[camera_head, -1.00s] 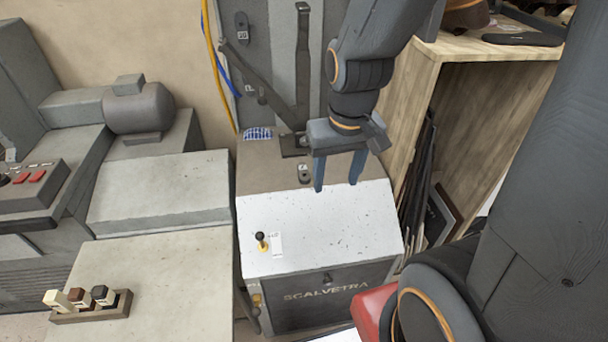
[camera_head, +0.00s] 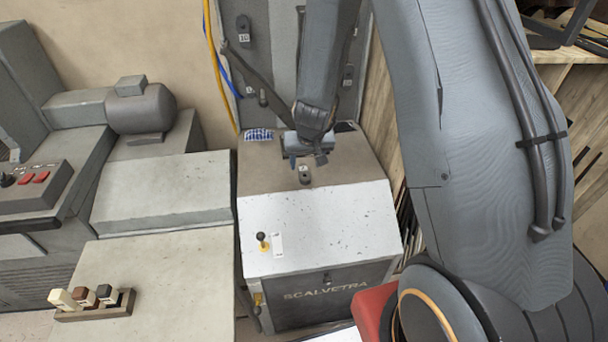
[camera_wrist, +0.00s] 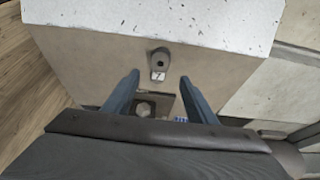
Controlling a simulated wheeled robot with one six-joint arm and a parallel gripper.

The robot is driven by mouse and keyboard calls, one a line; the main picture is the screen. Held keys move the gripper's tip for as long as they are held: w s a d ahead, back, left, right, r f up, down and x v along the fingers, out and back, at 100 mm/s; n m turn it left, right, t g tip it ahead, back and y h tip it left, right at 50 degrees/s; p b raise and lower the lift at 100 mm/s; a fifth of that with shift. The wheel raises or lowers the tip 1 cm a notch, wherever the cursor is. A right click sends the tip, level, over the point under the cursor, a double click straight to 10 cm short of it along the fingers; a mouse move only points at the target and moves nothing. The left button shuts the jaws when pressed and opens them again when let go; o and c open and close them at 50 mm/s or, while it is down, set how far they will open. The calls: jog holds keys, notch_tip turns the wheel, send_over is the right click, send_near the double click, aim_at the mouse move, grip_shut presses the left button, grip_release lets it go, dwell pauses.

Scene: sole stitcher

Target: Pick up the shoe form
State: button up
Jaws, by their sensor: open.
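A small dark grey rounded piece (camera_head: 305,174) with a white tag lies on the brown upper face of the grey machine. It also shows in the wrist view (camera_wrist: 160,58), tagged 7. It may be the shoe form; I cannot tell for sure. My gripper (camera_head: 307,160) is over the machine's upper face, just behind this piece. In the wrist view my gripper (camera_wrist: 160,76) has its two blue fingers apart, with nothing between them. The piece appears just ahead of the gap between the fingertips. A dark plate with a hole (camera_wrist: 146,106) shows between the finger bases.
The machine's white sloped panel (camera_head: 330,225) has a small yellow and black lever (camera_head: 262,241). A wooden tray (camera_head: 95,312) with several small blocks sits at the lower left. A wooden shelf (camera_head: 560,56) stands at the right. Cables run down the wall.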

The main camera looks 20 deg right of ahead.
aim_at(304, 173)
jog(key=b+x, duration=0.1)
jog(key=x, duration=0.6)
jog(key=shift+w+d+f, duration=0.1)
jog(key=shift+w+f, duration=0.1)
jog(key=shift+f, duration=0.05)
grip_shut()
